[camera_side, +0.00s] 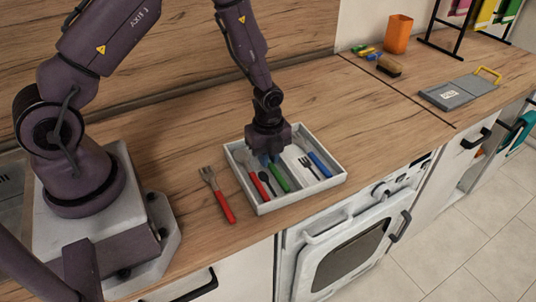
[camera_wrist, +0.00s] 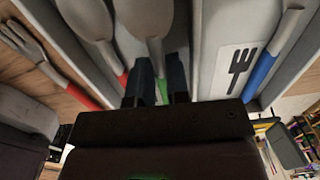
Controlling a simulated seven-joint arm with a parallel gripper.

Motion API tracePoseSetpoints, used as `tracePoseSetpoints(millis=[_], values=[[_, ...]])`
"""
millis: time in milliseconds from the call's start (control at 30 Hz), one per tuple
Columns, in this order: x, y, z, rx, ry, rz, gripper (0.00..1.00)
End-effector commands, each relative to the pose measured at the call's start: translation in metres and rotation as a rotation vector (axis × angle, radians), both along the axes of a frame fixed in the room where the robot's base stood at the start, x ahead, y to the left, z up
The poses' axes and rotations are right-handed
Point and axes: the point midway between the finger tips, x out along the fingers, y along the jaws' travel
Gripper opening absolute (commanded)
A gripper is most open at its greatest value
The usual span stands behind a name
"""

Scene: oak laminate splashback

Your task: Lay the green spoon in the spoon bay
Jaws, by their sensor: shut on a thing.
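My gripper (camera_side: 270,158) is over the white cutlery tray (camera_side: 262,209), fingers pointing down into it. In the wrist view its fingers (camera_wrist: 160,82) are closed around the green handle of the green spoon (camera_wrist: 150,20), whose grey bowl points away. The green handle (camera_side: 279,179) shows in the side view, low over or in the left bay, beside a black spoon mark (camera_side: 267,179). A red-handled spoon (camera_wrist: 96,25) lies in the same left bay. I cannot tell whether the green spoon touches the tray floor.
The bay to the right has a black fork mark (camera_wrist: 240,68) and a blue-handled utensil (camera_wrist: 262,72). A red-handled fork (camera_side: 218,195) lies on the counter left of the tray. An orange cup (camera_side: 398,34), a brush (camera_side: 389,65) and a grey board (camera_side: 458,91) stand farther right.

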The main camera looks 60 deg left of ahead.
Motion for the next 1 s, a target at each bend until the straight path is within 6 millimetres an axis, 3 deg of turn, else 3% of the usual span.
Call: tracePoseSetpoints(millis=[800,833,900,967,1000], values=[[0.000,0.000,-0.012,0.000,0.000,0.001,0.00],[0.000,0.000,-0.012,0.000,0.000,0.001,0.18],[0.000,0.000,-0.012,0.000,0.000,0.001,0.34],[0.000,0.000,-0.012,0.000,0.000,0.001,0.46],[0.000,0.000,-0.012,0.000,-0.001,0.001,0.46]])
